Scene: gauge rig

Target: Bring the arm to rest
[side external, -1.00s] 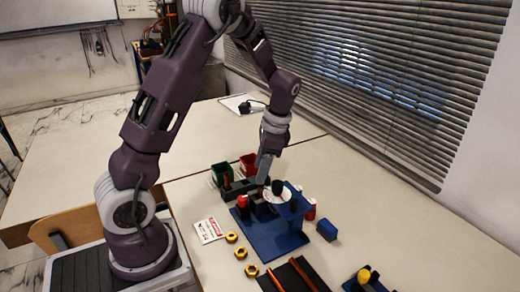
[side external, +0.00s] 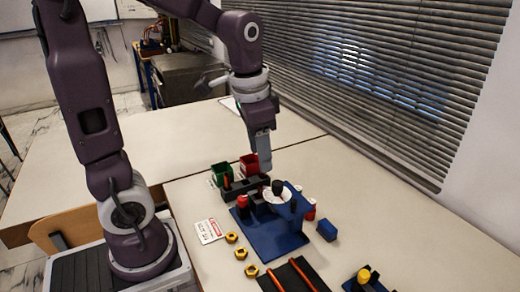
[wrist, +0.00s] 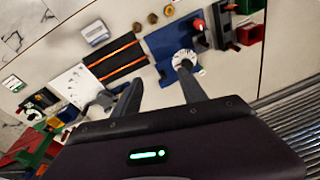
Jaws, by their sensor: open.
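My gripper (side external: 265,165) hangs above the table behind the blue gauge rig (side external: 268,238), apart from it. In the wrist view my gripper (wrist: 158,85) shows two fingers spread apart with nothing between them. The rig carries a white dial (side external: 276,196) with a dark knob on it and a red-topped part (side external: 243,202) at its left. In the wrist view the dial (wrist: 186,60) lies beyond the right finger. My arm is raised and bent over the table.
A green bin (side external: 221,174) and a red bin (side external: 249,165) stand behind the rig. Several brass nuts (side external: 240,254), a label card (side external: 208,231), a blue block (side external: 327,230) and a black tray with orange rods (side external: 293,278) lie around it. The far table is mostly clear.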

